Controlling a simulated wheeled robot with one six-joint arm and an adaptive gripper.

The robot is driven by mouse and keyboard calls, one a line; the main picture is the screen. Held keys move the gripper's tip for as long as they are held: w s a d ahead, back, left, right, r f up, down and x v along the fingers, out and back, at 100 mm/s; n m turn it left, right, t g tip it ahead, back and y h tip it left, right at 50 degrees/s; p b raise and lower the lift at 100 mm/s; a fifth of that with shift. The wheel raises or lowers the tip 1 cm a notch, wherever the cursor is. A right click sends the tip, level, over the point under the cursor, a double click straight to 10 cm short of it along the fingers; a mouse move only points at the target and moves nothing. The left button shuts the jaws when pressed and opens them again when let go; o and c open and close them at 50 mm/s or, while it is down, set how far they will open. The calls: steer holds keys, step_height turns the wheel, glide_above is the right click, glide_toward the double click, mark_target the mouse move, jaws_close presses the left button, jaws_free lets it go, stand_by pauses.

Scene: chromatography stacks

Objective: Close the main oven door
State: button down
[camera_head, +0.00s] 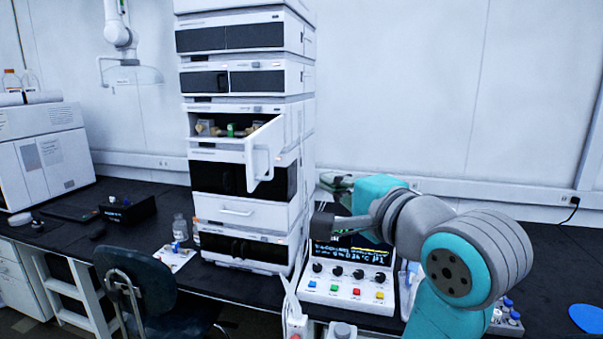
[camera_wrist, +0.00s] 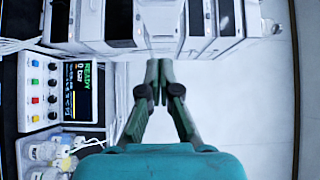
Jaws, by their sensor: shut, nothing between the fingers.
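The main oven door (camera_head: 264,146) is a white panel with a looped handle on the middle module of the tall instrument stack (camera_head: 308,140). It stands open, swung out to the right and toward the head camera. The oven interior (camera_head: 230,129) shows behind it, with brass-coloured and green fittings. My gripper (camera_head: 328,181) is shut and empty, to the right of the stack and a little lower than the door. I cannot tell the door apart there.
A control box (camera_head: 347,287) with a lit screen and coloured buttons stands below my gripper; it also shows in the wrist view (camera_wrist: 43,90). A chair (camera_head: 140,285) stands at front left. Bottles (camera_head: 180,228) stand left of the stack. The wall side at right is clear.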

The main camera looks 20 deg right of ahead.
steer(key=w+a, duration=0.4)
steer(key=w, duration=0.8)
steer(key=shift+a+f, duration=0.15)
steer(key=shift+a, duration=0.05)
steer(key=shift+a, duration=0.1)
